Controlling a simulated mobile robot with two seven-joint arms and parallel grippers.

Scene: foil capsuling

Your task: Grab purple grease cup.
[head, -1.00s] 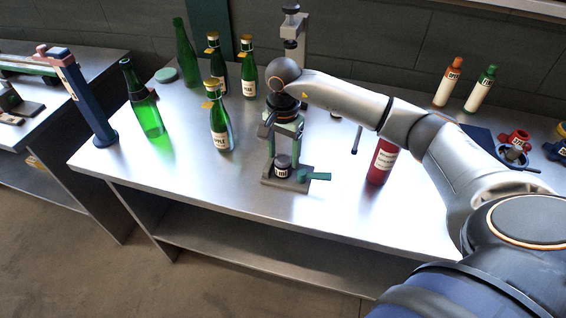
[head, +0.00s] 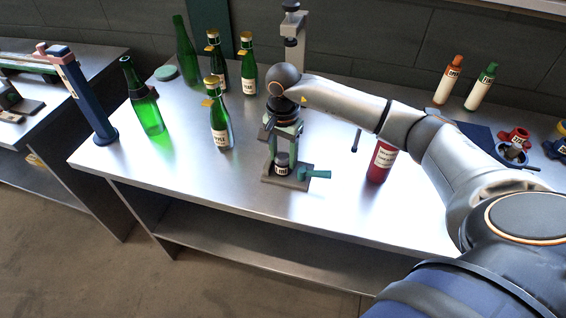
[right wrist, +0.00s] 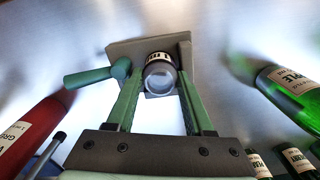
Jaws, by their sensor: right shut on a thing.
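A small dark cup with a grey top and a white label (head: 281,169) stands upright on a grey plate with a green side handle (head: 318,174). It shows no clear purple colour. My right gripper (head: 284,156) points down over the plate, its green fingers on either side of the cup and shut on it. In the right wrist view the cup (right wrist: 160,76) sits between the green fingertips (right wrist: 158,84), in front of the plate (right wrist: 185,50). Its lower part is partly hidden. My left gripper is not in view.
Green bottles (head: 219,125) stand to the left of the plate. A red labelled bottle (head: 380,160) stands to the right. A grey post (head: 294,35) rises behind the gripper. Red (head: 514,138) and blue pots lie at the far right. The table's front strip is clear.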

